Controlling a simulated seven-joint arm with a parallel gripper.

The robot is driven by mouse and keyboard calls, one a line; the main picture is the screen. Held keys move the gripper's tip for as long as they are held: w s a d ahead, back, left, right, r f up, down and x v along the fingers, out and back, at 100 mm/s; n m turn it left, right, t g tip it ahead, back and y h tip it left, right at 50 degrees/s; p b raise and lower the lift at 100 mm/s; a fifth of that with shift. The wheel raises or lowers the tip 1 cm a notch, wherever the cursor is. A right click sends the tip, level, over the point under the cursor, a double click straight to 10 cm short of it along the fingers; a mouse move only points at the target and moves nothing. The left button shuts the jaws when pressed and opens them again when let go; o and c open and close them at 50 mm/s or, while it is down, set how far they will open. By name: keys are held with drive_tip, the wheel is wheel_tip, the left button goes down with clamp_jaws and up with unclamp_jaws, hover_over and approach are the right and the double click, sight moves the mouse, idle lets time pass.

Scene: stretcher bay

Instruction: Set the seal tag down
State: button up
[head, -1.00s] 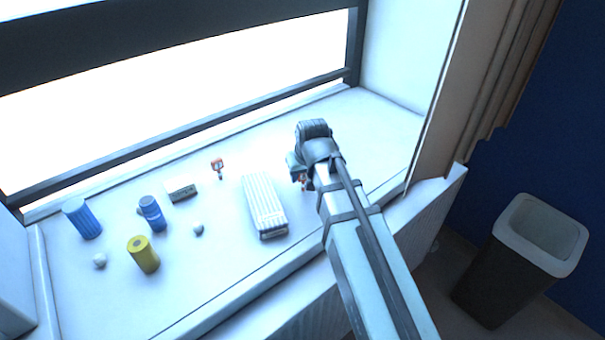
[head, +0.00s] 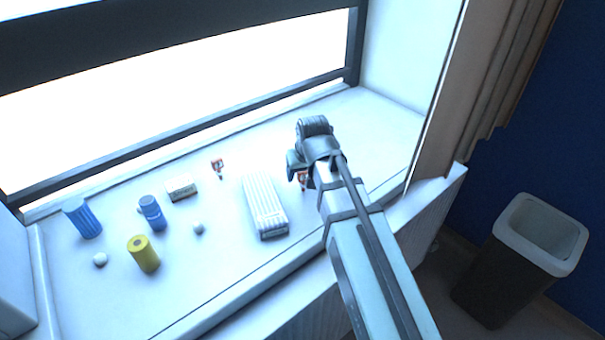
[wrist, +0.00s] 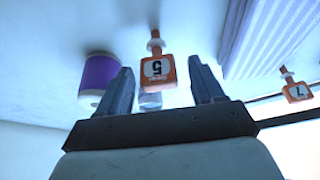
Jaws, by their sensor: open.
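An orange-red seal tag with a white face marked 5 (wrist: 156,70) lies between my fingertips in the wrist view, with a gap to each finger. In the head view part of the tag (head: 303,181) shows beside my gripper (head: 299,172), over the right part of the white sill (head: 375,130). My gripper (wrist: 160,68) is open, one finger on each side of the tag. The tag's contact with the sill is hard to make out. A second orange-red tag (head: 217,167), marked 7 in the wrist view (wrist: 297,91), is on the sill left of the striped block.
A white striped block (head: 265,205) lies left of my gripper. A purple-and-white cylinder (wrist: 98,77) is close to one finger. A bin (head: 520,255) stands right.

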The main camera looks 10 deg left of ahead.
drive_tip(key=v, duration=1.1)
